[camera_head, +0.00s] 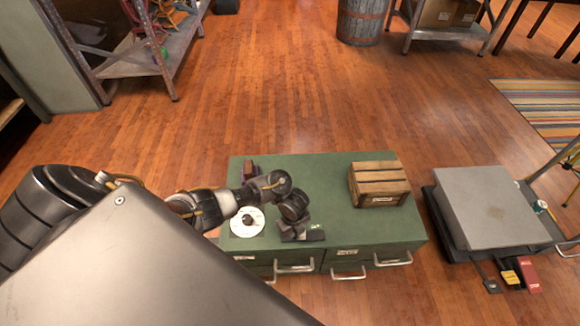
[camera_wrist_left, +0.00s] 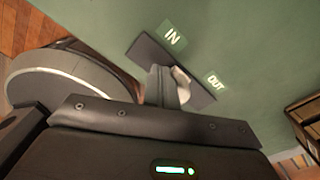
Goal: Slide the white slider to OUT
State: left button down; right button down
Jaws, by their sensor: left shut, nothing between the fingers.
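The white slider (camera_wrist_left: 180,76) shows in the left wrist view, on a dark track (camera_wrist_left: 147,50) fixed to the green cabinet top. It is partly hidden by my finger. A green IN label (camera_wrist_left: 173,37) lies beside the track's upper left part, and an OUT label (camera_wrist_left: 215,82) beside its lower right part. The slider sits between the track's ends. My left gripper (camera_wrist_left: 166,86) is shut and empty, its fingertips right beside the slider on the IN side; I cannot tell if they touch. In the head view the left gripper (camera_head: 292,230) is low over the cabinet top, hiding the slider.
The green cabinet (camera_head: 320,170) carries a wooden crate (camera_head: 380,185) at right, a white round dial (camera_head: 243,222) at left and a small dark red object (camera_head: 250,170) at the back left. A grey-topped unit (camera_head: 490,205) stands to the right. The cabinet's middle back is clear.

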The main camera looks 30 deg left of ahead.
pick_arm(q)
jog(key=shift+w+d, duration=0.65)
jog(key=shift+d, duration=0.2)
jog(key=shift+w+d, duration=0.65)
jog(key=shift+d, duration=0.2)
jog(key=shift+s+a, duration=0.1)
